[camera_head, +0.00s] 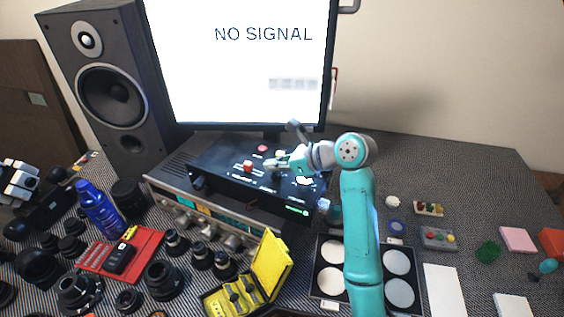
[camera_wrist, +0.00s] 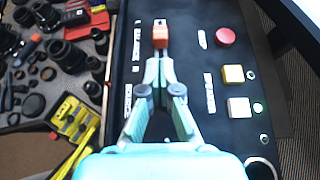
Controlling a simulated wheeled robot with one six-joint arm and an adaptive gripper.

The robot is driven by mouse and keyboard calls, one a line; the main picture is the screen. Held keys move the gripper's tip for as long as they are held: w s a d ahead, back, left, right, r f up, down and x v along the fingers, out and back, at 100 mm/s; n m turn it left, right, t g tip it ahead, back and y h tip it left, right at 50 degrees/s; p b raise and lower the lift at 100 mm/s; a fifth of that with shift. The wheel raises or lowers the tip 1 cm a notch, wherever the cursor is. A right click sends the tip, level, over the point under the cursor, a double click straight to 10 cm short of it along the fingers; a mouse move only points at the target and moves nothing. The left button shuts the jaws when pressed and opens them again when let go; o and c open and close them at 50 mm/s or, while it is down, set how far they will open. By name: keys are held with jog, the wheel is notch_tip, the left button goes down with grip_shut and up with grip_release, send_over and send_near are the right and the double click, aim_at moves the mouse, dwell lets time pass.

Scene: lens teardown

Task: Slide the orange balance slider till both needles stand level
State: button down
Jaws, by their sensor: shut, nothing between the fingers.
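The orange balance slider (camera_head: 247,166) stands on top of the black control box (camera_head: 222,156). In the wrist view the slider (camera_wrist: 160,36) is at the top middle, in a slot running away from my gripper. My gripper (camera_head: 269,163) is shut and empty, low over the box and just right of the slider. In the wrist view its fingertips (camera_wrist: 158,63) come together just below the slider; whether they touch it I cannot tell. The two needles cannot be made out in either view.
The box rests on a silver receiver (camera_head: 170,181). A monitor (camera_head: 240,70) stands close behind. Lenses and a yellow case (camera_head: 270,262) crowd the front left.

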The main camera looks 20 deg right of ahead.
aim_at(252, 167)
jog(key=shift+x, duration=2.35)
jog(key=shift+w+a, duration=0.4)
